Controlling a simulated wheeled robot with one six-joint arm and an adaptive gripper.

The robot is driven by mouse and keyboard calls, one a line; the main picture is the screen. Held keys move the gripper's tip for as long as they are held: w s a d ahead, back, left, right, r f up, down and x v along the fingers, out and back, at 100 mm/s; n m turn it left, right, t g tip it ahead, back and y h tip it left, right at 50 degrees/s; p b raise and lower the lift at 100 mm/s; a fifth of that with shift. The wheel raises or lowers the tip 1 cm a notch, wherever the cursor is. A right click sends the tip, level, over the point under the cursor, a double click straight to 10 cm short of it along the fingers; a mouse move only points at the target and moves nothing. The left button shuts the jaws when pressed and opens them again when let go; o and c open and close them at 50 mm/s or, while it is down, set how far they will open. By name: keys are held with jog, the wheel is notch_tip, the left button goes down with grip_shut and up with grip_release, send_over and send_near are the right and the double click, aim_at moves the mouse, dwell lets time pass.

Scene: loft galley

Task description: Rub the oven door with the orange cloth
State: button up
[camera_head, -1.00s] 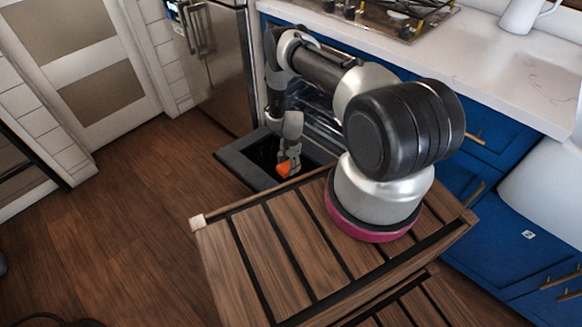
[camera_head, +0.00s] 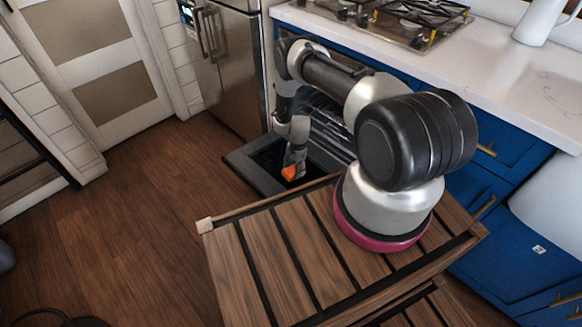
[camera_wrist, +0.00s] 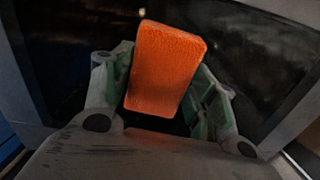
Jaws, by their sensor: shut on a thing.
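The oven door (camera_head: 238,162) is folded down and open in the head view, with a dark frame around a dark glass panel. In the wrist view its dark glass (camera_wrist: 255,55) fills the background. The orange cloth (camera_wrist: 165,68) looks like a thick block and sits between the fingers of my gripper (camera_wrist: 163,95), which is shut on it. In the head view the cloth (camera_head: 289,173) shows below my gripper (camera_head: 292,163), over the inner face of the open door. I cannot tell whether the cloth touches the glass. Part of the door is hidden behind my arm and slatted top.
Blue cabinets (camera_head: 515,235) and a white countertop (camera_head: 500,85) with a gas hob (camera_head: 400,22) stand to the right. A steel fridge (camera_head: 232,75) stands left of the oven. The wooden floor (camera_head: 120,215) at the left is mostly clear.

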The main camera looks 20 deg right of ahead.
aim_at(302, 181)
jog(key=shift+s+d, duration=0.3)
jog(key=shift+s, duration=0.6)
jog(key=shift+s+d, duration=0.35)
jog(key=shift+s, duration=0.55)
jog(key=shift+s+d, duration=0.3)
jog(key=shift+s, duration=0.6)
jog(key=shift+s+d+f, duration=0.1)
jog(key=shift+s+d, duration=0.1)
jog(key=shift+s, duration=0.45)
jog(key=shift+s+d+f, duration=0.1)
jog(key=shift+s+d, duration=0.15)
jog(key=shift+s, duration=0.4)
jog(key=shift+s+d, duration=0.2)
jog(key=shift+s, duration=0.45)
jog(key=shift+w+d+r, duration=0.15)
jog(key=shift+d+r, duration=0.05)
jog(key=shift+r, duration=1.3)
jog(key=shift+w+d+r, duration=0.1)
jog(key=shift+d+r, duration=0.05)
jog(key=shift+r, duration=1.35)
jog(key=r, duration=0.3)
jog(key=shift+w+d, duration=0.1)
jog(key=shift+d, duration=0.1)
